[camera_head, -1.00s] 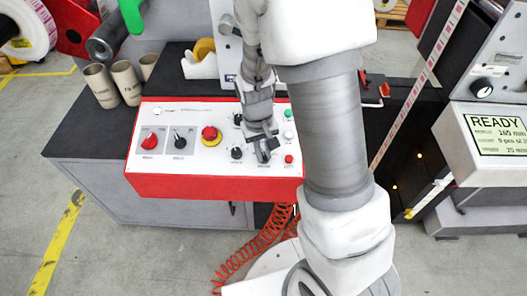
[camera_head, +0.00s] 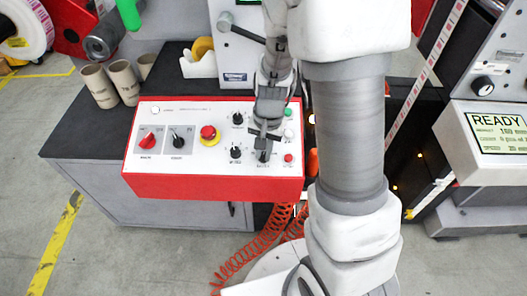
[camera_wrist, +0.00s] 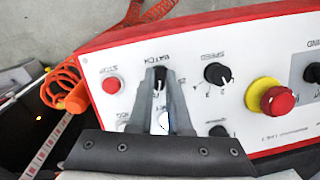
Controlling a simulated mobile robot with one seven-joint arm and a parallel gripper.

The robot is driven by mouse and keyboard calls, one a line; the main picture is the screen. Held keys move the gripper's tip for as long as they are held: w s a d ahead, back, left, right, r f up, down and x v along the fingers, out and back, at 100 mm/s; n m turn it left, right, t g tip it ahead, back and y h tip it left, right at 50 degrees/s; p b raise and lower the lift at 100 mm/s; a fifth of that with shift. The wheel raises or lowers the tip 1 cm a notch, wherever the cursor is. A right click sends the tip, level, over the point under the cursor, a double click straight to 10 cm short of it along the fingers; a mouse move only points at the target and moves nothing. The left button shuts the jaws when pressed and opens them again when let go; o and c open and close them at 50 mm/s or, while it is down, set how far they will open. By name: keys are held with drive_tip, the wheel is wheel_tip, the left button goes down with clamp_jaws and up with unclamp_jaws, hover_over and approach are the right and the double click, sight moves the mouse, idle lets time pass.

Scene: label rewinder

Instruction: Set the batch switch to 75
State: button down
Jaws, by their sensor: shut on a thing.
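The batch switch is a small black knob (camera_head: 264,156) at the lower right of the red-edged control panel (camera_head: 215,187). In the wrist view, upside down, the batch switch (camera_wrist: 160,78) sits between my two fingertips below the "BATCH" lettering, with a light pointer line on it. My gripper (camera_head: 264,143) reaches down to the panel from above. In the wrist view, my gripper (camera_wrist: 161,85) is shut on the knob, one finger on each side. A "25" mark shows beside the right finger; the other scale marks are partly hidden, and I cannot tell the exact setting.
Near the switch are a red stop button (camera_wrist: 112,84), the speed knob (camera_wrist: 217,73) and a yellow-based red emergency button (camera_wrist: 277,100). A red knob (camera_head: 148,141) and black knob (camera_head: 179,141) are further left. Orange coiled hose (camera_head: 262,240) hangs below; cardboard cores (camera_head: 99,86) stand left.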

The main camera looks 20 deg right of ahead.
sight(269, 163)
drive_tip(key=shift+m, duration=0.3)
idle(0.4)
drive_tip(key=c, duration=0.9)
unclamp_jaws()
drive_tip(key=shift+o, duration=0.2)
drive_tip(key=shift+r, duration=0.15)
wheel_tip(269, 163, up, 17)
drive_tip(key=s+d+p, duration=0.1)
drive_tip(key=p, duration=0.2)
drive_tip(key=shift+d, duration=0.15)
drive_tip(key=shift+r, duration=0.1)
drive_tip(key=s+a+r+n+t, duration=0.1)
drive_tip(key=s+r+n+t, duration=0.4)
drive_tip(key=s+r, duration=0.5)
drive_tip(key=s+n, duration=0.2)
drive_tip(key=s, duration=0.1)
drive_tip(key=shift+a+h, duration=0.2)
drive_tip(key=shift+h, duration=0.1)
